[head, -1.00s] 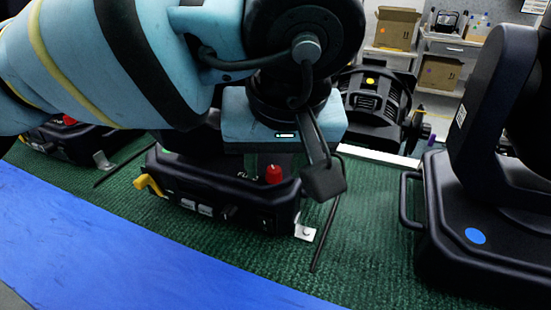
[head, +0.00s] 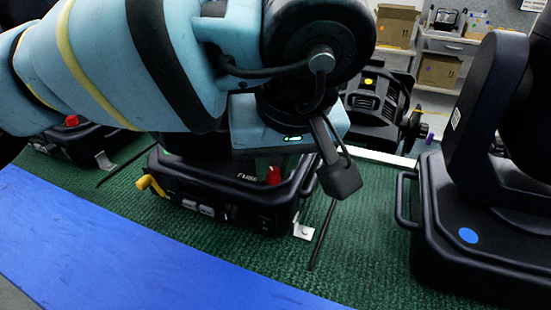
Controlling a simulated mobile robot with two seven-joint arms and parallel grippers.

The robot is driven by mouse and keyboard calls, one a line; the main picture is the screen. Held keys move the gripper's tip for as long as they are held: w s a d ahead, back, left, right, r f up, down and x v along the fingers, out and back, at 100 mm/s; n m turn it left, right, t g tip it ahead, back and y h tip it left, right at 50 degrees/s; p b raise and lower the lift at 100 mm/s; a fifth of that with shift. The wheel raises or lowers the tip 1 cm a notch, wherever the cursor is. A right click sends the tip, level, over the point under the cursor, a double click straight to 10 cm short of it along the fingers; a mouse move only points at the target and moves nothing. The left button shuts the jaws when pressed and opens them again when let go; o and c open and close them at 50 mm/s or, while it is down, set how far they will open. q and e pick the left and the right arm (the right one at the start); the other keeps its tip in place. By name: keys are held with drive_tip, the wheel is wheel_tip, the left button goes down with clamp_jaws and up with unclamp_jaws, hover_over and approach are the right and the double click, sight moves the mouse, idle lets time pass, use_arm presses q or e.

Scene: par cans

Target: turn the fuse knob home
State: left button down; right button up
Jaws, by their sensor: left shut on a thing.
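The red fuse knob (head: 273,176) sits on the black base of a stage light (head: 230,198), next to a white FUSE label, in the middle of the head view. My left gripper (head: 271,168) comes down over it from above, shut on the knob. The blue gripper body and wrist cover its fingers and the upper part of the base. I cannot make out how far the knob is turned. My right gripper is not in view.
A yellow lever (head: 151,185) sticks out at the base's left end. A large black moving-head light (head: 490,225) with a side handle stands on the right. Another light (head: 375,105) is behind.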

use_arm(q)
drive_tip(key=c, duration=1.3)
unclamp_jaws()
drive_tip(key=shift+r, duration=0.1)
drive_tip(key=v, duration=0.7)
drive_tip(key=shift+r, duration=0.35)
drive_tip(key=shift+s, duration=0.15)
